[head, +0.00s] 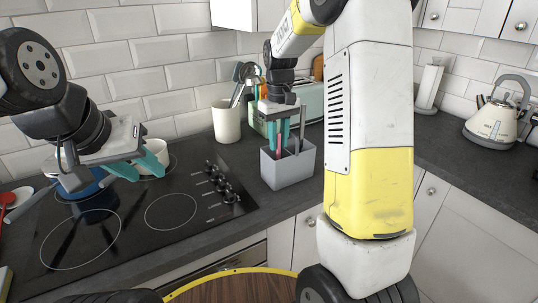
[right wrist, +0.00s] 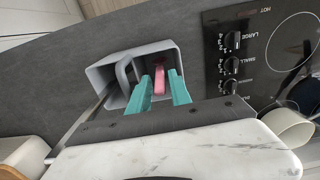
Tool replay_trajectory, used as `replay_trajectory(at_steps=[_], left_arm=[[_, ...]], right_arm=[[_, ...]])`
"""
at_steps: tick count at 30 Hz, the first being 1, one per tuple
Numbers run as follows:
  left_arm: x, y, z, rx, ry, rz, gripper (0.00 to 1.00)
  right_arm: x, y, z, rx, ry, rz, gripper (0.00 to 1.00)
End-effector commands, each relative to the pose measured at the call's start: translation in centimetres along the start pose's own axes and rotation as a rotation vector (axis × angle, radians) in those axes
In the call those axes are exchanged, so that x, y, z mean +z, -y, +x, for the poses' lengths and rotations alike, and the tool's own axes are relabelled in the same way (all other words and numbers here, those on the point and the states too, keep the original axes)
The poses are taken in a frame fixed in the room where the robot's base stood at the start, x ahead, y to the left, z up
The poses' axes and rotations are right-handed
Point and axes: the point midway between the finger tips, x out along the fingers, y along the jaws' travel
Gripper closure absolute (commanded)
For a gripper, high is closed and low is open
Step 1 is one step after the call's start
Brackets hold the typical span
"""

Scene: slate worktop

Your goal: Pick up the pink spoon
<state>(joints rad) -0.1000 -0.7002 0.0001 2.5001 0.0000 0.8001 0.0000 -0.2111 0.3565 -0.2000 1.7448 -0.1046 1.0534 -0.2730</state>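The pink spoon (right wrist: 161,80) stands in a grey utensil caddy (right wrist: 106,72); its handle shows, while its lower end is hidden inside. My right gripper (head: 279,148) points down over the caddy. In the right wrist view its teal fingers (right wrist: 161,76) are apart, one on each side of the pink handle, with small gaps visible. My left gripper (head: 147,174) is open and empty above the hob.
A grey looped handle (right wrist: 126,72) stands in the caddy beside the spoon. A cream crock of utensils (head: 227,122), a toaster (head: 309,100) and hob knobs (head: 222,182) are nearby. A blue pot (head: 85,188) and white pot (head: 152,155) sit under my left gripper. Worktop right of the caddy is clear.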

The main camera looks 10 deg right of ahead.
Motion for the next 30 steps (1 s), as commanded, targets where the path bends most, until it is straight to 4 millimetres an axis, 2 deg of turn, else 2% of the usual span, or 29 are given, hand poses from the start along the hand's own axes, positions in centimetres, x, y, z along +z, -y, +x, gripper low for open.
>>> replay_trajectory(at_steps=[4, 12, 16, 30], left_arm=[[0.0, 0.0, 0.0, 0.0, 0.0, 0.0, 0.64], [0.0, 0.0, 0.0, 0.0, 0.0, 0.0, 0.64], [0.0, 0.0, 0.0, 0.0, 0.0, 0.0, 0.64], [0.0, 0.0, 0.0, 0.0, 0.0, 0.0, 0.64]], right_arm=[[0.0, 0.0, 1.6, 0.0, 0.002, 0.0, 0.75], [0.0, 0.0, 1.9, 0.0, -0.001, 0.0, 0.75], [0.0, 0.0, 1.9, 0.0, -0.001, 0.0, 1.0], [0.0, 0.0, 1.9, 0.0, -0.001, 0.0, 1.0]])
